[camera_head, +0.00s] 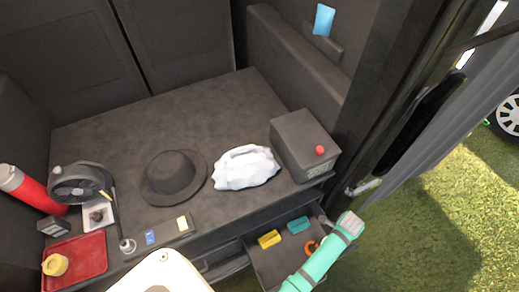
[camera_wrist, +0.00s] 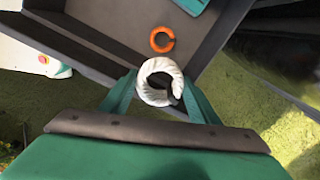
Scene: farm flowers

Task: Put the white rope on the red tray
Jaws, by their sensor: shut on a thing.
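The white rope (camera_wrist: 146,76) is a thick, open ring in the wrist view. It sits between the two green fingers of my gripper (camera_wrist: 160,84), which are shut on it. Behind it lies the pulled-out drawer with an orange ring.
The open drawer (camera_head: 268,272) holds a yellow block (camera_head: 269,239), a teal block (camera_head: 298,225) and the orange ring (camera_head: 312,247). A dark hat (camera_head: 174,176), white crumpled bag (camera_head: 244,168) and grey box (camera_head: 302,150) stand on the surface. A black fan-like item (camera_head: 80,183) stands behind the tray.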

